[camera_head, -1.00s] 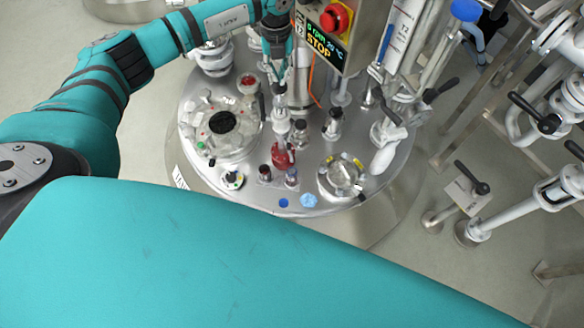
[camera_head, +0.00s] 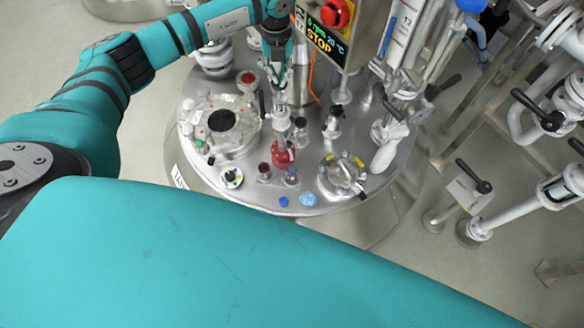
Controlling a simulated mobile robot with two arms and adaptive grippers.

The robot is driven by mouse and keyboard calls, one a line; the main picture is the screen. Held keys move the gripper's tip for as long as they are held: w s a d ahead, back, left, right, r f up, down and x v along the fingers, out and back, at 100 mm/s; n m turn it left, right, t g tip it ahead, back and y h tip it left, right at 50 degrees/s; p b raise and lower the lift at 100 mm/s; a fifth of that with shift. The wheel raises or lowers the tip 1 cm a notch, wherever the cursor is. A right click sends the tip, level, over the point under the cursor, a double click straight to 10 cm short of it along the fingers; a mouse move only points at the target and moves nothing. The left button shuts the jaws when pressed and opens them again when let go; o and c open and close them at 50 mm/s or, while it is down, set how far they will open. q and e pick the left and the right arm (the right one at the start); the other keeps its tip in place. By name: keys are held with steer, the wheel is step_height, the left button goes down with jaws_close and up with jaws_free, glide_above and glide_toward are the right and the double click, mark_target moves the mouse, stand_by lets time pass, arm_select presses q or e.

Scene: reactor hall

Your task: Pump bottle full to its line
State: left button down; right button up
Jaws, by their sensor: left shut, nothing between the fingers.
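My left gripper (camera_head: 276,78) points down from the upper middle and is shut and empty. Just below its fingertips stands a pale, slim fitting or bottle (camera_head: 281,119) on the round steel reactor lid (camera_head: 249,193). I cannot tell whether they touch. A red valve-like part (camera_head: 283,154) sits at its foot. At this size I cannot make out a fill line or liquid level, nor be sure which piece is the pump bottle. My right gripper is not in view.
A control box with a red stop button (camera_head: 335,14) and a lit display (camera_head: 321,35) hangs behind the lid. A clear round port (camera_head: 342,174), a dark-centred port (camera_head: 222,121) and small knobs crowd the lid. White pipes with black-handled valves (camera_head: 548,121) stand at right.

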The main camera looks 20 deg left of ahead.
arm_select(q)
steer(key=shift+f+b, duration=1.35)
steer(key=shift+f, duration=0.8)
steer(key=shift+r+p, duration=2.3)
steer(key=shift+r, duration=0.9)
steer(key=shift+f, duration=0.2)
